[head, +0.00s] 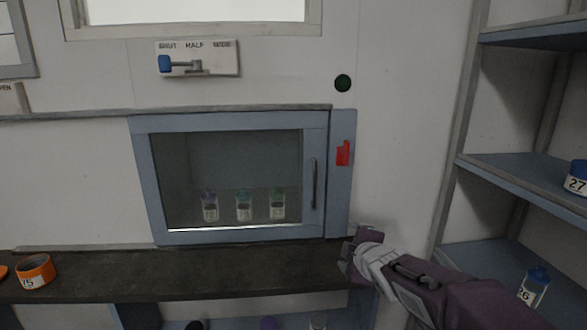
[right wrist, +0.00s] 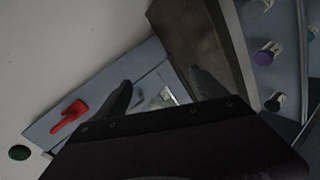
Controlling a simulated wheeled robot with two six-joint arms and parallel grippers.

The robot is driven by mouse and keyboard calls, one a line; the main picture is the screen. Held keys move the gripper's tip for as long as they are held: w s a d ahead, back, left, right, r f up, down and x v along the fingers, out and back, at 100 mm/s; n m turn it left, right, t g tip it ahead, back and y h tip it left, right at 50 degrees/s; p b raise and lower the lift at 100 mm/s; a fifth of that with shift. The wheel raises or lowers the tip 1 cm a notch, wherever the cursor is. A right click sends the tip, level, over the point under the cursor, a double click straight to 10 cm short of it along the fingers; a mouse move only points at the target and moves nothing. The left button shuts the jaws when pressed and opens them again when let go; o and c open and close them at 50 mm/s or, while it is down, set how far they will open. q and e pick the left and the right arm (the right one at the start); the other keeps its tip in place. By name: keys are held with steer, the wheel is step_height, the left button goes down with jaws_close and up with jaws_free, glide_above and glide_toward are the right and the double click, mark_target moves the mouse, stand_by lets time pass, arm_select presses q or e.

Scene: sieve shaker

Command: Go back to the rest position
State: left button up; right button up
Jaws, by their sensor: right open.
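My right gripper (head: 350,256) is in front of the counter's edge, just below and right of the shut cabinet door (head: 141,185). It is open, with nothing seen between its fingers. In the right wrist view the two dark fingers of my right gripper (right wrist: 163,90) stand apart, with part of the blue cabinet frame behind them. My left gripper is not in view.
Several bottles (head: 244,208) stand behind the cabinet glass. A red latch (head: 343,153) and a green button (head: 342,83) are on the right. An orange ring (head: 36,271) sits on the dark counter (head: 190,275). Blue shelves (head: 527,183) with bottles stand at right.

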steer(key=s+f+m+g, duration=1.1)
steer(key=s+f+m, duration=0.2)
steer(key=s+f, duration=1.2)
step_height(320, 180, up, 16)
steer(key=s+m+p, duration=0.1)
steer(key=p, duration=1.3)
steer(key=shift+s+a+f+m+g, duration=0.2)
steer(key=shift+a+m+g, duration=0.1)
steer(key=shift+m, duration=0.1)
steer(key=shift+f, duration=0.1)
